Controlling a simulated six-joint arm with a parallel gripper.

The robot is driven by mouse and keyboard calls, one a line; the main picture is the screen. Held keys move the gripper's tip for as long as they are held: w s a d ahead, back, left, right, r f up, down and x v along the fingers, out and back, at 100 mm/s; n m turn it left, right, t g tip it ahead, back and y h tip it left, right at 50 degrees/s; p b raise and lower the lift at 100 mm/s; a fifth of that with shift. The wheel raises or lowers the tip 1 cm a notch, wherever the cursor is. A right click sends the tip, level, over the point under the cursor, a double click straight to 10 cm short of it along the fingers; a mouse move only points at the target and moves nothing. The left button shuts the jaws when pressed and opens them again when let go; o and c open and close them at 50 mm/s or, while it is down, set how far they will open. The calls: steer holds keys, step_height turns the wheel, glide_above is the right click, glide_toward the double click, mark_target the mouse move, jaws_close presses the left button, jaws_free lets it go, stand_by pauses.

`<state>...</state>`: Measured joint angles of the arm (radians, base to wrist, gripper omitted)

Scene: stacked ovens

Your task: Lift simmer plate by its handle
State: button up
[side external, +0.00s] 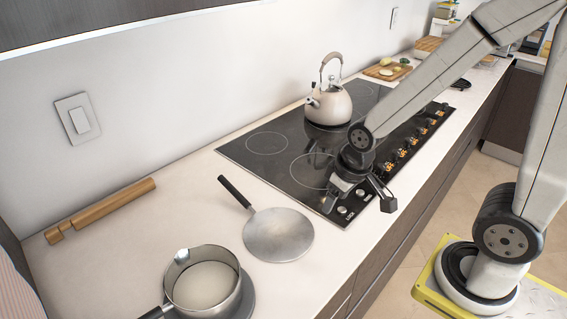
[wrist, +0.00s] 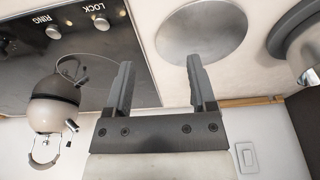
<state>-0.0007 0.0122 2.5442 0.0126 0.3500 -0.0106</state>
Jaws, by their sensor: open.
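The simmer plate is a flat round grey metal disc (side external: 278,236) with a thin black handle (side external: 234,192). It lies on the white counter left of the cooktop, its handle pointing back towards the wall. In the wrist view the disc (wrist: 203,38) shows beyond the right finger; its handle cannot be made out there and seems covered by that finger. My gripper (side external: 370,192) is over the front left corner of the cooktop, right of the plate and apart from it. In the wrist view its fingers (wrist: 160,62) are spread with nothing between them.
A saucepan with pale contents (side external: 203,287) stands left of the plate. A kettle (side external: 328,105) stands on the black cooktop (side external: 283,140), which has knobs along its front edge. A rolling pin (side external: 102,209) lies by the wall. The counter around the plate's handle is clear.

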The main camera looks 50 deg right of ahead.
mark_target(238, 192)
steer(key=shift+w+a+f+t+y, duration=0.35)
steer(key=shift+w+a+f, duration=0.6)
steer(key=shift+w, duration=2.9)
steer(key=shift+w+a+f+t+y, duration=0.35)
steer(key=shift+w+a+f, duration=0.55)
steer(key=shift+w, duration=2.9)
steer(key=shift+w+a+f+t+y, duration=0.2)
steer(key=shift+w+a+f+y, duration=0.55)
steer(key=shift+w, duration=3.1)
steer(key=shift+a+f+h, duration=0.1)
steer(key=shift+a+h, duration=0.15)
steer(key=shift+a, duration=0.05)
steer(key=shift+x, duration=2.6)
steer(key=shift+w, duration=0.1)
jaws_close()
